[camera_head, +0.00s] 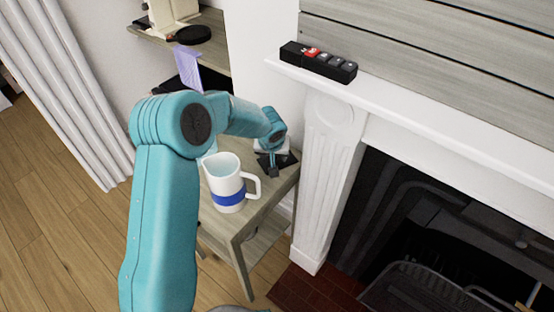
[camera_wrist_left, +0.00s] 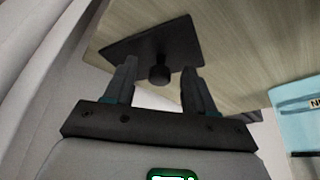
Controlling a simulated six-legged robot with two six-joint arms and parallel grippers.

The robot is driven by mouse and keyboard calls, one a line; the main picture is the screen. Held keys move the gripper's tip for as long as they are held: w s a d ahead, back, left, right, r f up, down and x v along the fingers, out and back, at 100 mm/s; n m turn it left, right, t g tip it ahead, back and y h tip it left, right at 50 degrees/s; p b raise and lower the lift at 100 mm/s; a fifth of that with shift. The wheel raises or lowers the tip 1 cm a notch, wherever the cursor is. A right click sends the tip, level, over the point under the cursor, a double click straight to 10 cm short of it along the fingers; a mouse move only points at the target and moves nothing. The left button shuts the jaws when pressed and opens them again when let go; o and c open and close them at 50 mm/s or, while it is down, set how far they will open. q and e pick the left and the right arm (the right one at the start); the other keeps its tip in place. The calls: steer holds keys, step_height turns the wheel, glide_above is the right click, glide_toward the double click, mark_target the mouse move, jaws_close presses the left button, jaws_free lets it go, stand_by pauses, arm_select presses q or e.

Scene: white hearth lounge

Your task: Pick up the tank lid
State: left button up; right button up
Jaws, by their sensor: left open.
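The tank lid (camera_head: 288,161), a dark square plate, lies on the small wooden side table (camera_head: 262,207). In the left wrist view the lid (camera_wrist_left: 125,46) shows a short round knob (camera_wrist_left: 160,74) standing on it. My left gripper (camera_head: 272,172) is over the lid, partly covering it in the head view. In the left wrist view the left gripper (camera_wrist_left: 160,68) is open, with one finger on each side of the knob and gaps between. My right gripper is not in view.
A white pitcher with a blue band (camera_head: 228,187) stands on the table, close to my left arm. A light-blue object with a partial label (camera_wrist_left: 297,112) is at the right in the wrist view. The white fireplace (camera_head: 330,150) borders the table, with a black button box (camera_head: 318,62) on its mantel.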

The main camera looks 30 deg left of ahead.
arm_select(q)
jaws_close()
